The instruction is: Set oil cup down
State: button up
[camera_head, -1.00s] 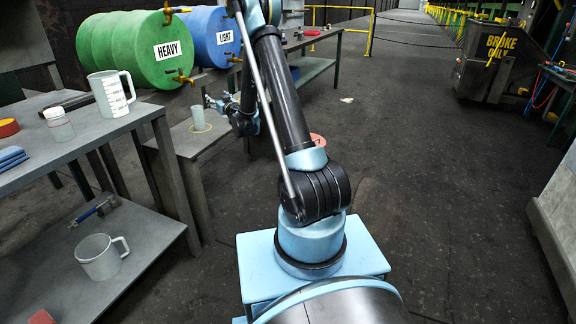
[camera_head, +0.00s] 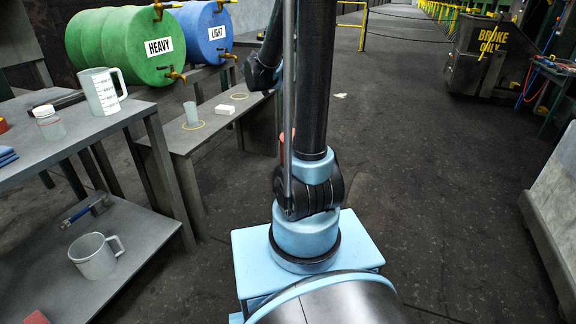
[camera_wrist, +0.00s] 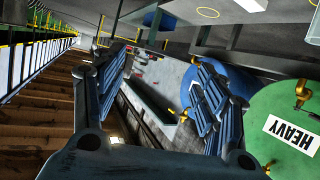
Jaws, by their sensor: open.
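A small grey cup (camera_head: 192,114), the likely oil cup, stands upright on the low bench (camera_head: 183,143) below the drums. It stands in a yellow ring marking, with nothing touching it. My gripper (camera_wrist: 160,72) shows in the wrist view with its two dark fingers spread wide and nothing between them. In the head view my arm rises out of the top of the picture, so the gripper is out of sight there.
A second yellow ring (camera_head: 239,96) and a white box (camera_head: 225,110) are on the bench. The green HEAVY drum (camera_head: 115,45) and blue LIGHT drum (camera_head: 203,32) have brass taps. A measuring jug (camera_head: 99,93) and jar (camera_head: 48,123) stand on the left table; a mug (camera_head: 93,256) is below.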

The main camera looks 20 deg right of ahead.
jog(key=s+d+f+g, duration=0.2)
jog(key=s+f+g, duration=0.1)
jog(key=s, duration=0.7)
jog(key=s+d+f+g, duration=0.2)
jog(key=s+d+g, duration=0.1)
jog(key=s, duration=0.8)
jog(key=s+a+f+g+y, duration=0.1)
jog(key=s+f, duration=0.2)
jog(key=s, duration=0.5)
jog(key=s+a+f+n+g+y, duration=0.1)
jog(key=s+f, duration=0.3)
jog(key=s, duration=0.4)
jog(key=s+a+f+n+g+y, duration=0.1)
jog(key=s+a+f+g, duration=0.2)
jog(key=s, duration=0.5)
jog(key=shift+s+a+f+y, duration=0.25)
jog(key=shift+f+y, duration=0.05)
